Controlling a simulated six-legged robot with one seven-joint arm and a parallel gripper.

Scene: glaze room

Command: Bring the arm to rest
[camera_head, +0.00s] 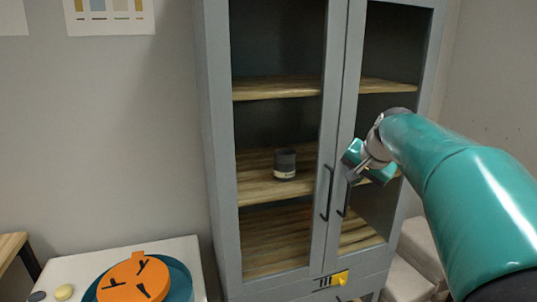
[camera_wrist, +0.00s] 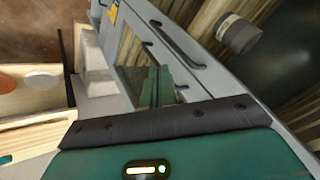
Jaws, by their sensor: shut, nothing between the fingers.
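My teal arm reaches in from the right in the head view. My gripper (camera_head: 362,168) is in front of the right door of the grey cabinet (camera_head: 212,120), close to the dark door handles in the picture. I cannot tell whether it touches the door. In the wrist view the green fingers of my gripper (camera_wrist: 158,86) are together, with nothing between them.
Both glass cabinet doors look shut. A dark jar (camera_head: 285,163) stands on a wooden shelf inside. A yellow piece (camera_head: 340,278) is on the cabinet's lower front. At lower left, a white table (camera_head: 185,250) bears an orange object (camera_head: 135,280) on a teal disc.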

